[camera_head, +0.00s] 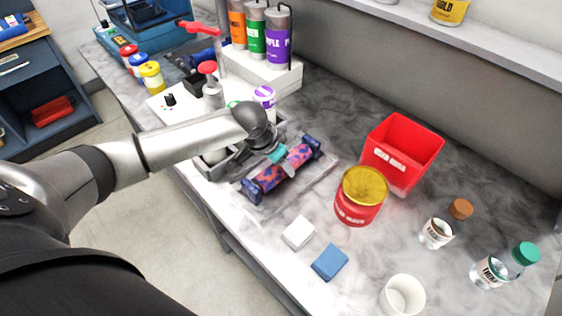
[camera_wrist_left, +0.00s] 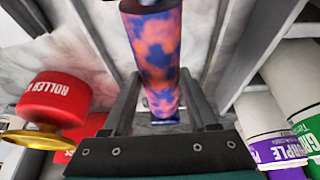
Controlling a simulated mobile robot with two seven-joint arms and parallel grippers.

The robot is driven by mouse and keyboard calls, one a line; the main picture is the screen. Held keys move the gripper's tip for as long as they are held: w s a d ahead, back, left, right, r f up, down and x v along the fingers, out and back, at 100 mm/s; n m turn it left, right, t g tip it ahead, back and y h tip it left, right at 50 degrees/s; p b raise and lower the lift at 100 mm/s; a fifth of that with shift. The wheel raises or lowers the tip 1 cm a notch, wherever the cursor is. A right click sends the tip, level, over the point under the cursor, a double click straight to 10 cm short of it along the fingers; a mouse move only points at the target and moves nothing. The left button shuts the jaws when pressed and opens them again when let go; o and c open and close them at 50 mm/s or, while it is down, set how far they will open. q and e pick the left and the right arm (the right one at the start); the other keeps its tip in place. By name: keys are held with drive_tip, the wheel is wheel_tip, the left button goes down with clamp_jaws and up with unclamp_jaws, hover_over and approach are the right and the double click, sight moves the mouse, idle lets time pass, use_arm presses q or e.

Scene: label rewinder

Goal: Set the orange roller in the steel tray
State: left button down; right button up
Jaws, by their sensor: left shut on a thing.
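The orange roller (camera_head: 267,180), mottled orange and purple with dark blue ends, lies at a slant across the middle of the head view. In the left wrist view the roller (camera_wrist_left: 155,50) runs lengthwise between the fingers. My left gripper (camera_head: 286,167) is shut on the roller around its middle; its fingers also show in the left wrist view (camera_wrist_left: 163,105). The steel tray (camera_head: 208,173), grey with raised walls, is just left of the roller and partly hidden by my arm. A pale round thing shows inside it. Whether the roller touches the surface below is unclear. My right gripper is not in view.
A flat grey plate (camera_head: 314,184) lies beneath and right of the roller. A red tin (camera_head: 357,211) and red bin (camera_head: 412,145) stand to the right. White (camera_head: 298,233) and blue (camera_head: 329,262) blocks lie in front. Ink canisters (camera_head: 278,40) stand behind.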

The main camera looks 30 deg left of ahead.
use_arm(q)
drive_tip(key=shift+w+f, duration=0.1)
drive_tip(key=shift+f, duration=0.1)
idle(0.4)
drive_tip(key=c, duration=0.5)
unclamp_jaws()
drive_tip(key=o, duration=0.4)
drive_tip(key=shift+f, duration=0.15)
drive_tip(key=p+v, duration=0.2)
drive_tip(key=v, duration=1.3)
drive_tip(key=shift+r, duration=0.25)
drive_tip(key=shift+s, duration=0.2)
